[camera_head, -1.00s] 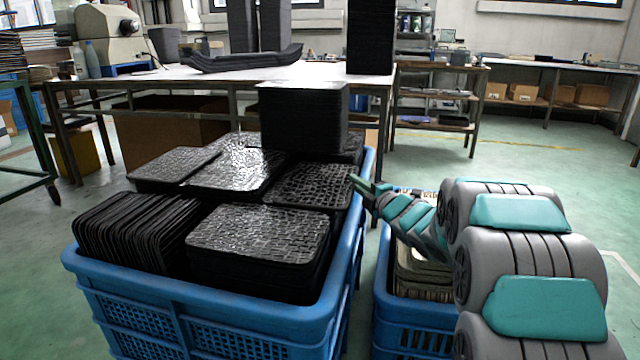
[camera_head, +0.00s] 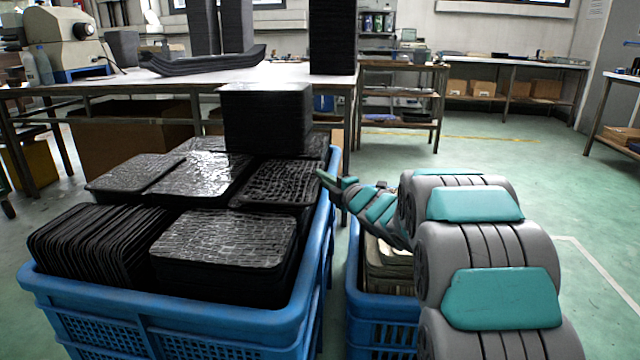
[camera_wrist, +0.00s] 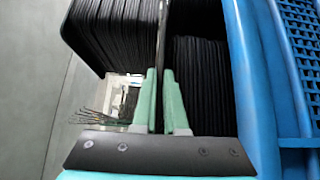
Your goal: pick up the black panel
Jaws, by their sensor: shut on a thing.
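My gripper (camera_wrist: 159,72) is shut on a thin black panel (camera_wrist: 162,35), which shows edge-on between the green fingertips in the wrist view. In the head view my gripper (camera_head: 323,177) is at the right rim of the blue crate (camera_head: 318,245), beside the black panels. The held panel cannot be told apart from the others there. Several stacks of textured black panels fill the crate, including a front stack (camera_head: 225,240) and an upright row (camera_head: 95,240). In the wrist view, stacked panels (camera_wrist: 200,75) lie close on the right of the held one.
A second blue crate (camera_head: 385,305) with pale items stands right of the first, under my arm. A workbench (camera_head: 170,88) with black stacks stands behind. The floor (camera_head: 500,150) at the back right is clear.

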